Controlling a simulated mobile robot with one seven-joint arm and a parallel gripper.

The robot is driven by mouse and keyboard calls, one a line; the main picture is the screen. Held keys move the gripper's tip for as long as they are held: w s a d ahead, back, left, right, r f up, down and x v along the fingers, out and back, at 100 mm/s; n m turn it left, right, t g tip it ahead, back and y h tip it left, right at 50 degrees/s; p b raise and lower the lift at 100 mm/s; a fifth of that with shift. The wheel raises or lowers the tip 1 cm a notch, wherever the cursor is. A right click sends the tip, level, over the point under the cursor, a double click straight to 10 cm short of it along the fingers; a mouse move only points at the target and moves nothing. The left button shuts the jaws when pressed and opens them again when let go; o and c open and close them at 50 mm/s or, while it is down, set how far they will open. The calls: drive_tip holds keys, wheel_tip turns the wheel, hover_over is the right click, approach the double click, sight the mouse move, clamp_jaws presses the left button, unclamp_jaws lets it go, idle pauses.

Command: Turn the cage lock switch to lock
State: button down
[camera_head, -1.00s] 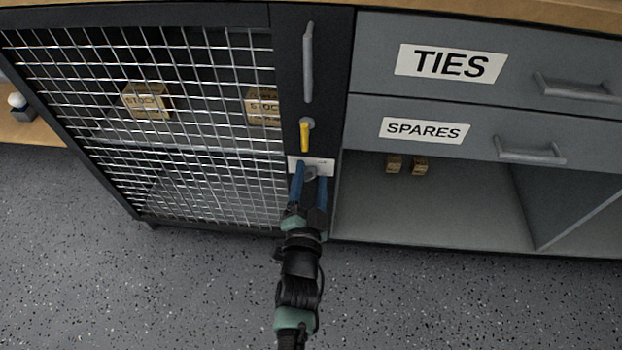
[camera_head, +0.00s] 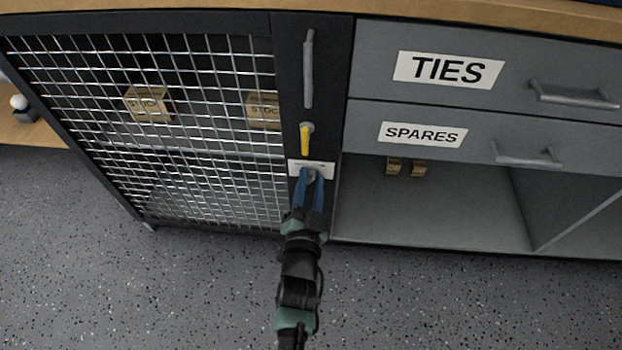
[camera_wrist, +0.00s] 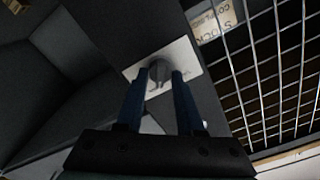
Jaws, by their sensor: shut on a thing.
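In the head view the plate (camera_head: 297,168) shows, with the knob partly hidden by my fingers. My gripper (camera_head: 311,178) has its two blue fingers on either side of the knob, closed on it. In the wrist view my gripper (camera_wrist: 157,90) has a fingertip at each side of the knob. The writing on the plate is too small to read.
A vertical grey handle (camera_head: 308,68) is above the yellow lever. The TIES drawer (camera_head: 550,45) and SPARES drawer (camera_head: 400,115) are to the right, over an open shelf (camera_head: 430,215) with small blocks. STOCK boxes (camera_head: 148,104) stand inside the cage. The speckled floor (camera_head: 440,300) is clear.

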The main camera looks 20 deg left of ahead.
drive_tip(key=n+p, duration=0.2)
drive_tip(key=n, duration=0.2)
drive_tip(key=shift+a+r, duration=0.1)
drive_tip(key=shift+r, duration=0.1)
drive_tip(key=n+p, duration=0.1)
drive_tip(key=n, duration=0.3)
drive_tip(key=n+p, duration=0.1)
drive_tip(key=n, duration=0.3)
drive_tip(key=shift+a+f+n, duration=0.1)
drive_tip(key=shift+a+n, duration=0.05)
drive_tip(key=shift+n, duration=0.15)
drive_tip(key=shift+s+f+n+p, duration=0.1)
drive_tip(key=shift+n+p, duration=0.25)
drive_tip(key=shift+n, duration=1.25)
drive_tip(key=c, duration=0.5)
unclamp_jaws()
drive_tip(key=shift+c, duration=0.2)
